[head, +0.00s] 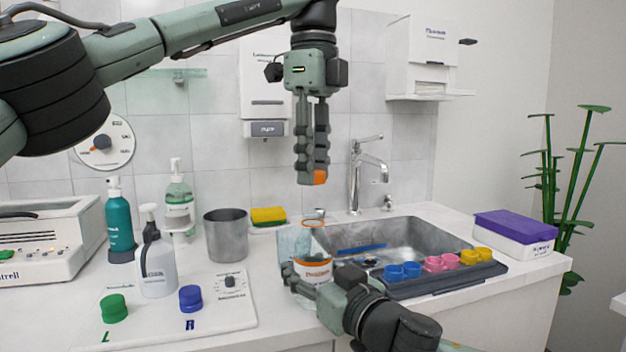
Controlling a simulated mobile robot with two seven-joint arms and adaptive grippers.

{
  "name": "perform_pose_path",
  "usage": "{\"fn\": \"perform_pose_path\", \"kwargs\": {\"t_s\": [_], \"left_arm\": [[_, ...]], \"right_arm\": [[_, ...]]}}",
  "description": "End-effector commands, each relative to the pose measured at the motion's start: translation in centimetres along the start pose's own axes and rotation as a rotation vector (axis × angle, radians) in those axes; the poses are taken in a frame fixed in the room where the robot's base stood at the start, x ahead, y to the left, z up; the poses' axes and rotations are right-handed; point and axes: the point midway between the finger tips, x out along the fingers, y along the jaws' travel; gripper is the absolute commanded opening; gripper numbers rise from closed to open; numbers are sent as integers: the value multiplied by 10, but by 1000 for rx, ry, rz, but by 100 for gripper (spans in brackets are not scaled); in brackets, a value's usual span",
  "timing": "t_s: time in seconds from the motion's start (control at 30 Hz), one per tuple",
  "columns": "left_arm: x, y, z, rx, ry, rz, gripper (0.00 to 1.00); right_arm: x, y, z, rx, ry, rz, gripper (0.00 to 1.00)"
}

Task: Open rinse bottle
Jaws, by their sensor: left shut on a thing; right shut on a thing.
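A clear bottle with an orange-edged white label (313,271) is held upright by my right gripper (314,284), low in front of the sink. The bottle appears to be the rinse bottle; its label is too small to read. Its neck shows at the top with no cap on it. My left gripper (312,178) points down above the bottle, clearly apart from it. It is shut on a small orange cap (320,177), mostly hidden between the fingers. The lower part of the bottle is partly hidden by my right gripper.
A metal cup (226,236) and yellow sponge (268,216) stand behind. The sink (420,240) and a dark tray (440,282) of coloured cups lie right.

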Motion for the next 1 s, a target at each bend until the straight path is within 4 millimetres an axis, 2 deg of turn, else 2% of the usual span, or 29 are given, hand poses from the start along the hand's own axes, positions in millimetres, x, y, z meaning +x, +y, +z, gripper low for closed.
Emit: {"fn": "perform_pose_path", "kwargs": {"t_s": [0.1,0.3,0.33,0.57,0.87,1.0], "left_arm": [[-7,0,0,-1,0,0,0],[-7,0,0,0,0,1,0],[-7,0,0,0,0,1,0],[-7,0,0,-1,0,1,0],[-7,0,0,-1,0,1,0],[-7,0,0,-1,0,1,0]], "right_arm": [[0,0,0,0,0,0,0],[0,0,0,0,0,0,0],[0,0,0,0,0,0,42],[0,0,0,0,0,0,70],[0,0,0,0,0,0,71],[-11,0,1,1,-1,-1,71]]}}
